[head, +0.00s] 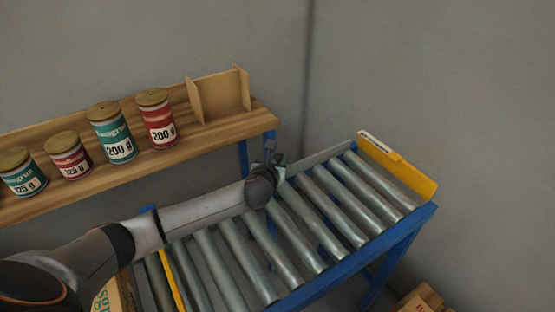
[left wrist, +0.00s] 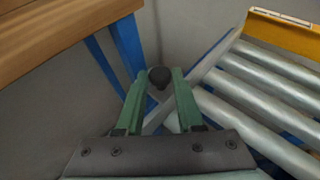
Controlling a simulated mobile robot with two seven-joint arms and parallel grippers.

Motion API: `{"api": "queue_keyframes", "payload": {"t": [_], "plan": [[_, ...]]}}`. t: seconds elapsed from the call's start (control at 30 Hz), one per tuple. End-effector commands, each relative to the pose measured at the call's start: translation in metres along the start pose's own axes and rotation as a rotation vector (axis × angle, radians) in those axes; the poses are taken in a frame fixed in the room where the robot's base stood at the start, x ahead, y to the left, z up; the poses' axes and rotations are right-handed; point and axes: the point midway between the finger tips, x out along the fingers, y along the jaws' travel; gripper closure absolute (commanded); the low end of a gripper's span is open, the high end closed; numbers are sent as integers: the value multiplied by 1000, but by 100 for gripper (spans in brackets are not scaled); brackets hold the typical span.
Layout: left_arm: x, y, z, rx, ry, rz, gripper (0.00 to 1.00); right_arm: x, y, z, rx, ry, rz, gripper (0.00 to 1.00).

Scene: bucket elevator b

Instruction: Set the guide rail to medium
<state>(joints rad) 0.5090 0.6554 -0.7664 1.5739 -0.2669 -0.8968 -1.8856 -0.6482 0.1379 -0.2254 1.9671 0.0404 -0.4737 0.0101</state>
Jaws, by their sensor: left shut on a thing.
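The guide rail (head: 318,158) is a flat light-grey bar along the back edge of the roller conveyor (head: 318,205). It also shows in the left wrist view (left wrist: 214,62), running diagonally beside the rollers. My left gripper (head: 275,160) is at the back edge of the conveyor, near the shelf's right end. In the left wrist view its green fingers are shut on a dark round knob (left wrist: 159,76). The fingers and my wrist hide the knob's lower part and its link to the rail. No position marks for the rail can be read. My right gripper is out of view.
A wooden shelf (head: 215,137) with several labelled cans and a cardboard divider (head: 222,96) stands behind my left arm. A yellow end stop (head: 400,172) closes the conveyor's far end. Boxes (head: 425,300) lie at the lower right. The visible rollers carry nothing.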

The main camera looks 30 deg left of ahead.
Motion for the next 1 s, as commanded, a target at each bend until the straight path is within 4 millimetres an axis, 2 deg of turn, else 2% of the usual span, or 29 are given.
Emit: {"api": "queue_keyframes", "payload": {"t": [0.23,0.43,0.7,1.0], "plan": [[-2,-1,0,1,2,0,100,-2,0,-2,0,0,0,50],[-21,-21,-4,2,6,-3,100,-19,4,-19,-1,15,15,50],[-40,-42,-16,-1,5,-2,100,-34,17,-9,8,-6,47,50],[-40,-43,-17,-2,1,-2,100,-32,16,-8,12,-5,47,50]]}}
